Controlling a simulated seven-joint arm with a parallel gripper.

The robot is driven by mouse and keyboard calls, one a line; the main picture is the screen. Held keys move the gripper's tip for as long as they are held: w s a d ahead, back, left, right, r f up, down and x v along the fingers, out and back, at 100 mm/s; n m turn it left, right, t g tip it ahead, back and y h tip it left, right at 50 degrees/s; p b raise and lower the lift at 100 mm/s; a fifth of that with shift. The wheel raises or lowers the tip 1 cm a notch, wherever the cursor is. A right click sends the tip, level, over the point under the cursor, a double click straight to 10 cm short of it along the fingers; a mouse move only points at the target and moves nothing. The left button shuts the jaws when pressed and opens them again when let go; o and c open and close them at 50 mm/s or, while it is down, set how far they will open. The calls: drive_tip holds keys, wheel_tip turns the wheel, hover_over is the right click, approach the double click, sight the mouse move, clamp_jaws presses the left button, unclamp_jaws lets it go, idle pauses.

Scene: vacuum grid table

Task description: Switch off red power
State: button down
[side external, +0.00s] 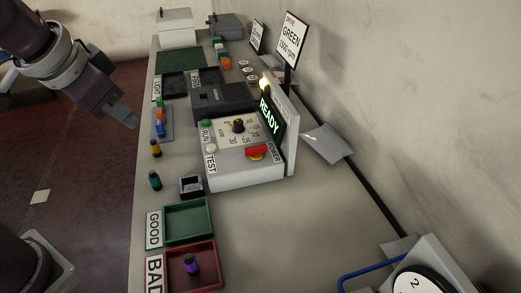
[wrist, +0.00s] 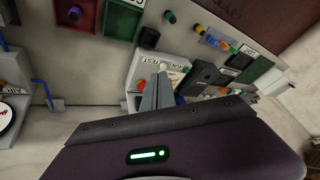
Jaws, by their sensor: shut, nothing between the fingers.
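The box also has a dial, a green RUN button, a white TEST button and a lit READY display (side external: 270,117). My gripper (side external: 134,121) is shut and empty, up at the left and apart from the box in the side view. In the wrist view my gripper (wrist: 161,76) shows its fingers together, overlapping the box in the picture. There the red switch (wrist: 142,84) is partly visible just left of the fingers.
A green GOOD tray (side external: 187,221) and a red BAD tray (side external: 205,262) holding a purple piece stand at the front. A small dark holder (side external: 191,186) and loose coloured pieces lie left of the box.

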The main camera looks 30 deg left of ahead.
sight(256, 151)
drive_tip(key=w+d+f+m+t, duration=0.1)
drive_tip(key=w+d+f+m, duration=0.2)
drive_tip(key=w+d+f, duration=0.3)
drive_tip(key=w+d+f+m, duration=0.2)
drive_tip(key=w+d+f, duration=0.4)
drive_tip(key=w+d, duration=0.2)
drive_tip(key=shift+d+f+m+t, duration=0.2)
drive_tip(key=shift+d+m+t, duration=0.2)
drive_tip(key=shift+d, duration=0.85)
drive_tip(key=shift+w, duration=0.1)
drive_tip(key=x, duration=1)
drive_tip(key=shift+w+a+f, duration=0.1)
drive_tip(key=shift+w+f, duration=0.05)
drive_tip(key=shift+f, duration=0.05)
drive_tip(key=shift+w+a+r, duration=0.1)
drive_tip(key=shift+w+a, duration=1.15)
